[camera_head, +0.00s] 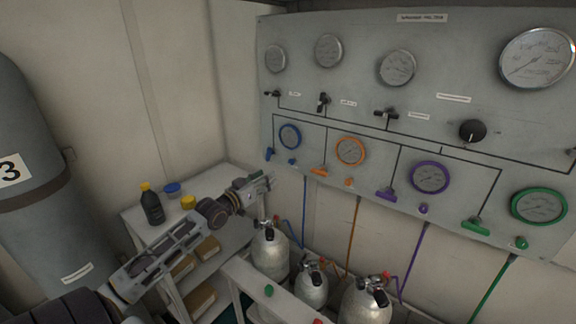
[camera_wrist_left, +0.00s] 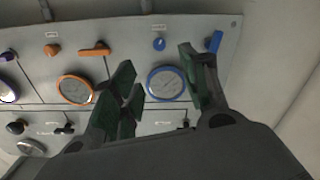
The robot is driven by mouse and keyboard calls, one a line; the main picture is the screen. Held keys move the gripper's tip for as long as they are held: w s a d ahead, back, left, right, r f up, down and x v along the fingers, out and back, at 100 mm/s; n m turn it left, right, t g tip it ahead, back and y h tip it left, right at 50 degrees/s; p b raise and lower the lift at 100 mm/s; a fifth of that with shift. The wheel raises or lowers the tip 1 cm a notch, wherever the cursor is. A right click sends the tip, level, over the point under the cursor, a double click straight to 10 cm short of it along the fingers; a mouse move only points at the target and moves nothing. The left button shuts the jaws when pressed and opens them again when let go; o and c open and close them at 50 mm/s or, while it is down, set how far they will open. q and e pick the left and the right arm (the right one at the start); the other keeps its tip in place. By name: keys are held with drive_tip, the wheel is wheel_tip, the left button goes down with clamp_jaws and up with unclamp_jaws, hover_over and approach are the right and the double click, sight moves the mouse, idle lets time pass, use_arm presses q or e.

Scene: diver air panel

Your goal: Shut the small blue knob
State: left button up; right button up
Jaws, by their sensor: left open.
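The small blue knob (camera_head: 292,161) sits on the grey panel just below the blue-rimmed gauge (camera_head: 290,136). A blue lever handle (camera_head: 269,154) is to its left. In the left wrist view the panel appears upside down, with the small blue knob (camera_wrist_left: 159,44) above the blue-rimmed gauge and the blue lever handle to its right. My left gripper (camera_head: 262,183) is open and empty, below and left of the knob. In the wrist view its green-padded fingers (camera_wrist_left: 157,62) stand on either side of the knob's line of sight, apart from it. My right gripper is not in view.
Orange (camera_head: 347,182), purple (camera_head: 423,209) and green (camera_head: 521,242) knobs sit along the panel's lower edge, each near a lever and gauge. Grey air cylinders (camera_head: 270,252) stand below the panel. A shelf (camera_head: 135,216) on the left holds a dark bottle (camera_head: 152,205) and small jars.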

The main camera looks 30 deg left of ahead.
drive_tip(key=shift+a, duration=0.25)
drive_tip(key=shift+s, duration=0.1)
